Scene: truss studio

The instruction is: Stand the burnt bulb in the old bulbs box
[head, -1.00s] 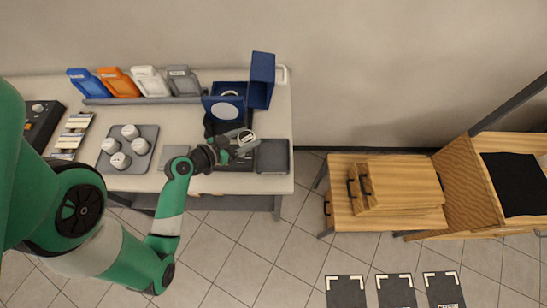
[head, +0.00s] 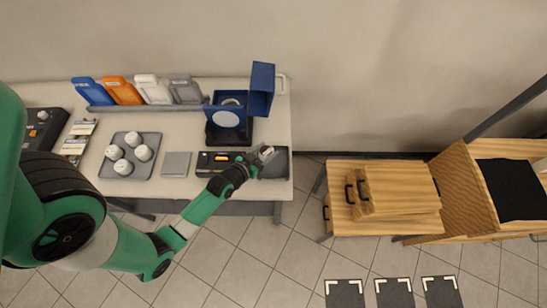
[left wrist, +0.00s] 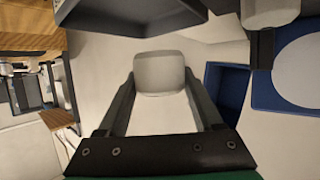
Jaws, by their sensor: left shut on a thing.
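My left gripper (head: 264,154) is shut on a white bulb (head: 267,151) at the right end of the table. In the left wrist view the pale, rounded end of the bulb (left wrist: 160,73) sits between the two fingertips of the gripper (left wrist: 160,88). An open dark grey box (head: 278,166), seemingly the old bulbs box, lies under and beside the gripper. Its wall also shows at the top of the left wrist view (left wrist: 135,22). The bulb appears above the box's back left edge; I cannot tell its exact height. My right gripper is not in view.
A grey tray (head: 113,165) holds several white bulbs. Coloured holders line the table's back.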

